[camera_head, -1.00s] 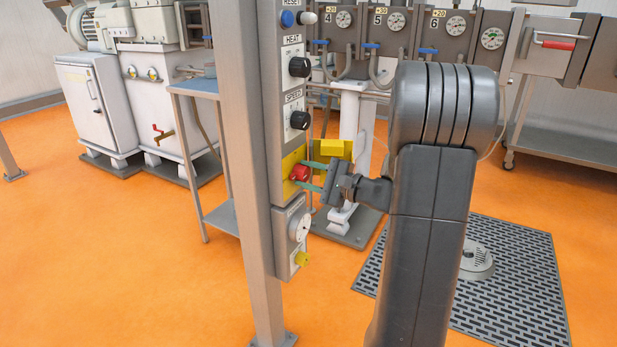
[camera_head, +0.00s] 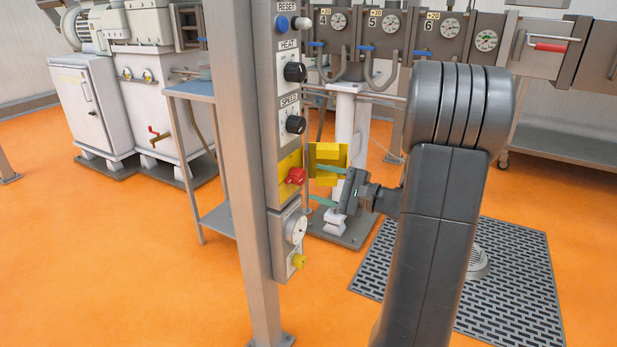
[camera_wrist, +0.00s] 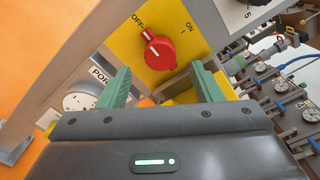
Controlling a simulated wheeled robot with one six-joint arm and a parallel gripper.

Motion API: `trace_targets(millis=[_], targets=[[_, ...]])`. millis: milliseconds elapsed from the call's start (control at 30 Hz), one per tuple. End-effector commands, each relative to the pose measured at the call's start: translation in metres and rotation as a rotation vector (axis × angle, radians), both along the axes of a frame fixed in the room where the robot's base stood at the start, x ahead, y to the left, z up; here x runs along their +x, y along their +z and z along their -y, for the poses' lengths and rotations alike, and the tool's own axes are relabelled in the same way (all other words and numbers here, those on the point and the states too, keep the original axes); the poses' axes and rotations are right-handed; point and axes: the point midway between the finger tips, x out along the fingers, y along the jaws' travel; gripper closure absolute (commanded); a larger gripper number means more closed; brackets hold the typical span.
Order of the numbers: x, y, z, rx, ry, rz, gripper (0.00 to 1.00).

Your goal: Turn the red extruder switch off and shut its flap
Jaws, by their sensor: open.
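The red switch (camera_head: 296,176) sits on a yellow plate (camera_head: 287,163) on the panel post. In the wrist view the red knob (camera_wrist: 160,55) has its narrow pointer toward the OFF label, at upper left, and away from ON. The yellow flap (camera_head: 327,152) stands open on the right side of the plate. My gripper (camera_head: 316,183) is open and empty, just right of the knob and apart from it. In the wrist view its green fingers lie either side below the knob. A yellow part of the flap (camera_wrist: 227,84) shows beyond the right finger, partly hidden.
Black SPEED (camera_head: 291,124) and HEAT (camera_head: 295,72) knobs are above the switch. A white dial (camera_head: 296,230) and small yellow knob (camera_head: 298,261) are below. Gauges and pipes stand behind. Orange floor (camera_head: 130,270) is open at left.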

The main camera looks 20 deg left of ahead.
Motion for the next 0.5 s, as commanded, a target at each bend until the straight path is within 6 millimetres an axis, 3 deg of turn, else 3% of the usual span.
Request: trace_targets(millis=[200,500], targets=[[-0.003,0.002,0.048,-0.001,-0.003,-0.002,0.41],[-0.006,0.0,0.081,0.0,-0.001,-0.002,0.41]])
